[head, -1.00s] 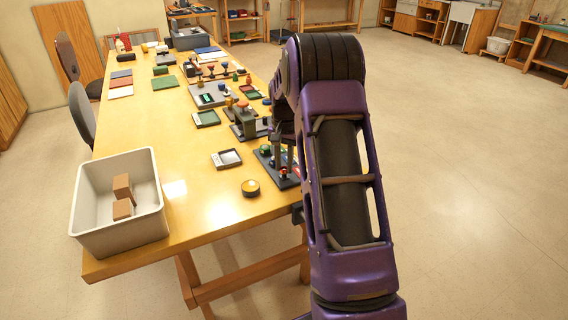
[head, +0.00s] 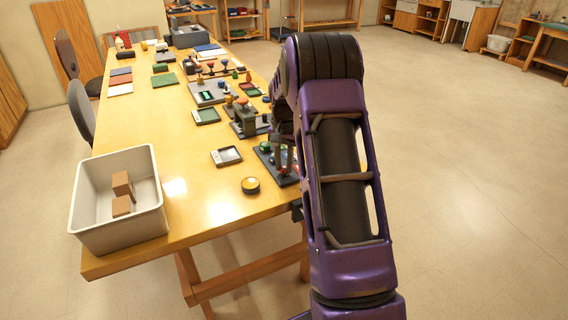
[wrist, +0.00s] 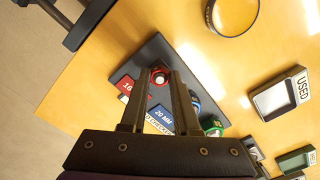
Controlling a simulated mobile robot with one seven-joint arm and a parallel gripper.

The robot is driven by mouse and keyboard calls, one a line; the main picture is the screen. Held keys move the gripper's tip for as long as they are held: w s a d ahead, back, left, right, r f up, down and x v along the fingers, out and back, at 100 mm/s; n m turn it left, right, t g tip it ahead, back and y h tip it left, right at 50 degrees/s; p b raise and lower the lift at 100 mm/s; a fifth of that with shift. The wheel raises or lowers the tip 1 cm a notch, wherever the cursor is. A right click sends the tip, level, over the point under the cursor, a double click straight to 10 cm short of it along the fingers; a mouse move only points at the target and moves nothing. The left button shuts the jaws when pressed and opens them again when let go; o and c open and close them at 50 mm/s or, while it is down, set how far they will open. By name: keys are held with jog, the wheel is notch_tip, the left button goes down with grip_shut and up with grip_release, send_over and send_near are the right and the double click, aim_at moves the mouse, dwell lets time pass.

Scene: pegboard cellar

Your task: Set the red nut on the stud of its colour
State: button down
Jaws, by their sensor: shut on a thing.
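The red nut (wrist: 160,70) is between the fingertips of my gripper (wrist: 161,78) in the wrist view, and the gripper is shut on it. A pale round stud end shows in the middle of the nut. I cannot tell how far down the nut sits. It is over the dark board (wrist: 152,52), near a red label (wrist: 126,86). A blue label (wrist: 160,119) lies nearer the gripper's base. A blue nut (wrist: 195,104) and a green nut (wrist: 212,124) are on the board to the right. In the head view, my arm partly hides the board (head: 287,180).
A round yellow-topped tin (head: 250,185) and a small tray marked USED (head: 227,156) stand on the table left of the board. A grey bin (head: 92,236) holding brown blocks is at the near left corner. Stamps and pads crowd the table farther back.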

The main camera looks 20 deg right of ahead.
jog(key=shift+f, duration=0.2)
dwell(0.3)
jog(key=c, duration=0.6)
grip_release()
jog(key=shift+o, duration=0.4)
jog(key=o, duration=0.3)
jog(key=shift+o, duration=0.2)
jog(key=shift+r, duration=0.15)
jog(key=shift+r+p, duration=2.8)
jog(key=shift+r, duration=1.1)
